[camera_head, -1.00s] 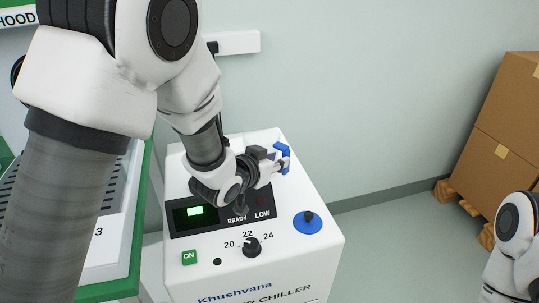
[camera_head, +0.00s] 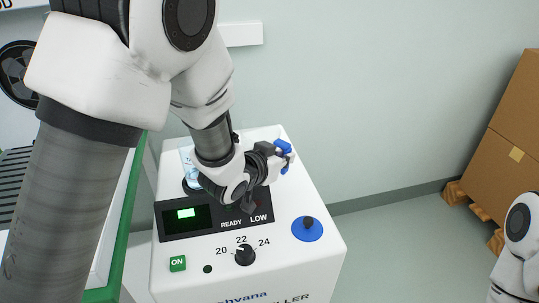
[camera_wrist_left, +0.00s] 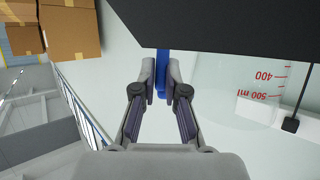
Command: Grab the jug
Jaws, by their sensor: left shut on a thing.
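My left gripper (camera_head: 283,157) is above the top of the white chiller and shut on a blue upright piece that looks like the jug's handle. In the left wrist view the blue handle (camera_wrist_left: 161,72) sits between the two fingertips (camera_wrist_left: 161,85). The clear jug (camera_wrist_left: 255,95) with red marks, 400 and 500 ml, stands beside the fingers on the right of that view. In the head view my wrist hides most of the jug; a pale clear part (camera_head: 187,160) shows to its left. My right gripper is out of view; only part of that arm shows.
A green-edged unit (camera_head: 122,225) stands close on the left. Cardboard boxes (camera_head: 508,130) stand on a pallet at the right. Floor between is clear.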

